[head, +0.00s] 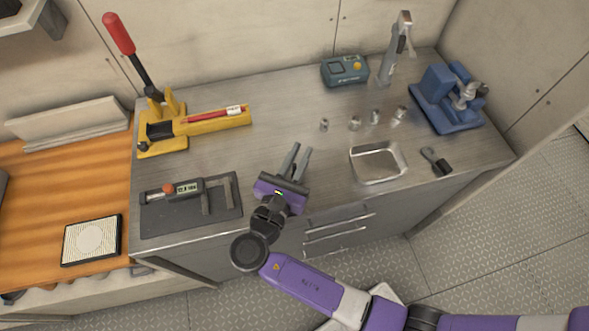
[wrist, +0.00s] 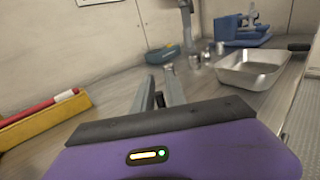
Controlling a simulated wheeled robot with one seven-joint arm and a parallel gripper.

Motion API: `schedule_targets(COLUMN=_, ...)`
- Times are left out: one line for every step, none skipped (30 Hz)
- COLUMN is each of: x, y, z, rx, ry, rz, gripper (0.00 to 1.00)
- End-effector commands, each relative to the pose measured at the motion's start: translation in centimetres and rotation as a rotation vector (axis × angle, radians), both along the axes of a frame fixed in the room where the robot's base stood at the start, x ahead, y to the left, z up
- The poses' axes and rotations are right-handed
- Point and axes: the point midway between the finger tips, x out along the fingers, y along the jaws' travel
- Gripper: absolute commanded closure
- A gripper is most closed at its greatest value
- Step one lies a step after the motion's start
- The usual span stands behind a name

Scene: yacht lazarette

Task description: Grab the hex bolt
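Several small metal pieces stand in a loose row on the steel workbench. The leftmost small piece (head: 324,124) looks bolt-like, but I cannot tell for sure which one is the hex bolt. Others, such as a short metal cylinder (head: 355,123), another (head: 375,116) and a third (head: 400,112), stand to its right. My gripper (head: 301,149) is over the front middle of the bench, its fingers pointing toward the back, short of the leftmost piece. The fingers are apart with a gap between them. In the wrist view, my gripper (wrist: 158,84) partly hides the bench ahead.
A metal tray (head: 378,178) lies to the right of my gripper. A caliper on a dark mat (head: 190,225) and a yellow lever tool (head: 163,150) are left. A teal box (head: 345,70), a grey upright tool (head: 387,72) and a blue vise (head: 448,116) stand behind.

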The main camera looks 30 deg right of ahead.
Motion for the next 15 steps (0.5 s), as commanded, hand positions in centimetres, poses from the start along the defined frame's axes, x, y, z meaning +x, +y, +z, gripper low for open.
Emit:
schedule_targets(x=0.0, y=0.02, z=0.0, rx=0.0, ry=0.0, rz=0.0, gripper=0.95)
schedule_targets(x=0.0, y=0.02, z=0.01, rx=0.0, ry=0.0, rz=0.0, gripper=1.0)
schedule_targets(x=-0.01, y=0.02, z=0.0, rx=0.0, ry=0.0, rz=0.0, gripper=1.0)
schedule_targets(x=-0.01, y=0.02, z=0.0, rx=0.0, ry=0.0, rz=0.0, gripper=1.0)
schedule_targets(x=0.0, y=0.02, z=0.01, rx=0.0, ry=0.0, rz=0.0, gripper=1.0)
schedule_targets(x=-0.02, y=0.02, z=0.0, rx=0.0, ry=0.0, rz=0.0, gripper=1.0)
schedule_targets(x=-0.01, y=0.03, z=0.02, rx=0.0, ry=0.0, rz=0.0, gripper=1.0)
schedule_targets(x=-0.01, y=0.03, z=0.02, rx=0.0, ry=0.0, rz=0.0, gripper=1.0)
schedule_targets(x=-0.01, y=0.03, z=0.02, rx=0.0, ry=0.0, rz=0.0, gripper=1.0)
schedule_targets(x=-0.01, y=0.03, z=0.02, rx=0.0, ry=0.0, rz=0.0, gripper=1.0)
schedule_targets(x=-0.01, y=0.03, z=0.02, rx=0.0, ry=0.0, rz=0.0, gripper=1.0)
schedule_targets(x=-0.01, y=0.03, z=0.02, rx=0.0, ry=0.0, rz=0.0, gripper=1.0)
schedule_targets(x=-0.01, y=0.03, z=0.04, rx=0.0, ry=0.0, rz=0.0, gripper=1.0)
schedule_targets(x=-0.01, y=0.03, z=0.08, rx=0.0, ry=0.0, rz=0.0, gripper=1.0)
schedule_targets(x=-0.01, y=0.03, z=0.17, rx=0.001, ry=-0.001, rz=0.0, gripper=1.0)
